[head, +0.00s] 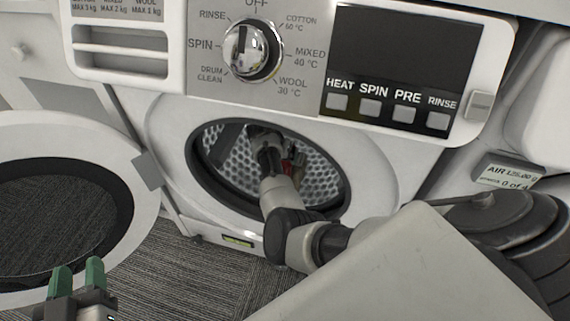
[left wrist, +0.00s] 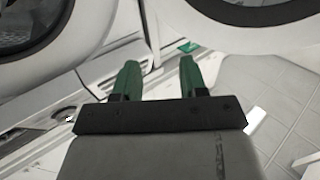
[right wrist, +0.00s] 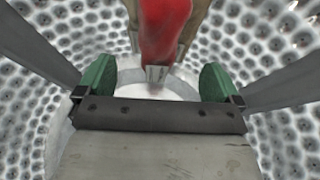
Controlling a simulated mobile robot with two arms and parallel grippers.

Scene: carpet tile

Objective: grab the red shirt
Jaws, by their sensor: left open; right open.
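The red shirt (right wrist: 165,30) is inside the washing machine drum, at the top middle of the right wrist view, with a pale tag at its lower end. A small bit of red (head: 286,166) shows in the head view behind my right arm. My right gripper (right wrist: 158,82) is inside the drum, open, its green fingers wide apart. The shirt appears beyond and between the fingers, with no visible contact. In the head view my right arm hides most of the shirt. My left gripper (head: 78,274) is open and empty at the lower left, also seen in the left wrist view (left wrist: 158,75).
The perforated drum (right wrist: 60,30) surrounds my right gripper closely. The round door opening (head: 196,165) encircles my right arm. The open door (head: 140,215) stands at the left, near my left gripper. The control panel (head: 300,50) is above the opening. Grey carpet (head: 215,265) lies below.

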